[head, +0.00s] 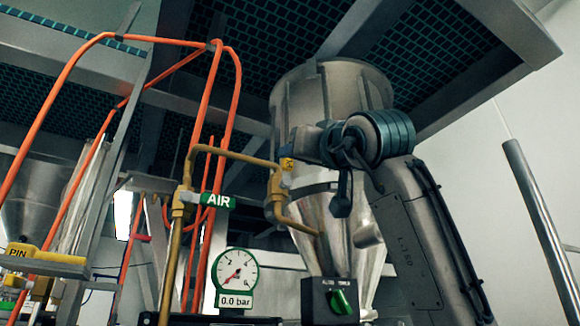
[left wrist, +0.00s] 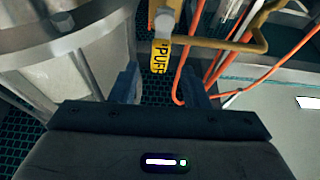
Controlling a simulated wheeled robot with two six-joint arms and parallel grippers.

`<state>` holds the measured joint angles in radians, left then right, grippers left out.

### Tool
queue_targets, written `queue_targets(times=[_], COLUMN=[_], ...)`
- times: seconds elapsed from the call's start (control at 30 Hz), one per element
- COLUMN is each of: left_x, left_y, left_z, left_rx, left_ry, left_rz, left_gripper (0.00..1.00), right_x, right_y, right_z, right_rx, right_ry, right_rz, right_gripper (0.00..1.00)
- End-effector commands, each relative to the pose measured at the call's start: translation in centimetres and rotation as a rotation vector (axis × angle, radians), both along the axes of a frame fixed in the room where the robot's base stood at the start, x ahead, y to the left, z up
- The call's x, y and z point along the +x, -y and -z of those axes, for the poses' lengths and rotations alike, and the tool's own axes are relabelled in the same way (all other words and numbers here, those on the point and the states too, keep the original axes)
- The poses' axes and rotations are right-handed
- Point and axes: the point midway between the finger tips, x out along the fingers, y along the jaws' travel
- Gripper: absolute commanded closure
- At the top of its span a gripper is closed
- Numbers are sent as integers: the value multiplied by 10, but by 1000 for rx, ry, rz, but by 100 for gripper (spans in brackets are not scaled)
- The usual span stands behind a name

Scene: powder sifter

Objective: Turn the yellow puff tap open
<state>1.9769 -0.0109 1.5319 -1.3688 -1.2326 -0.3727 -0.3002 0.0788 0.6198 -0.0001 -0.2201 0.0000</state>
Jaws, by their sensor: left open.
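The yellow puff tap (head: 287,164) sits on the brass pipe beside the steel hopper in the head view, partly covered by my gripper. In the left wrist view its yellow handle (left wrist: 160,56), lettered PUFF, hangs lengthwise down the picture, beyond and roughly between my two fingertips. My left gripper (left wrist: 159,76) is open there, a finger on each side, with nothing held. In the head view my left gripper (head: 303,146) is close to the tap, on its right. Contact between fingers and handle cannot be told. My right gripper is not in view.
The brass pipe (head: 235,153) runs left to a green AIR tap (head: 218,201). Below are a gauge (head: 237,270) reading 0.0 bar and a black box with a green knob (head: 341,302). The steel hopper (head: 333,100) stands close behind. Orange rails (head: 216,90) rise at left.

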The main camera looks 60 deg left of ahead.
Motion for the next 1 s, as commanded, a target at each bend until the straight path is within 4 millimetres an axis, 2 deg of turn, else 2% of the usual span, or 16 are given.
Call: queue_targets(times=[0.03,0.1,0.3,1.0], left_x=[0,-1,-3,-3], left_y=[11,22,42,44], left_z=[8,13,18,17], left_rx=[1,1,0,-1], left_ry=[1,0,1,0], left_rz=[4,2,1,-1], left_gripper=[58,58,58,58], right_x=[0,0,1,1], right_y=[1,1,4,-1], right_z=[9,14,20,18], right_rx=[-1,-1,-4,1], right_ry=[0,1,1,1], right_rz=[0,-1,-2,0], right_gripper=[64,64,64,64])
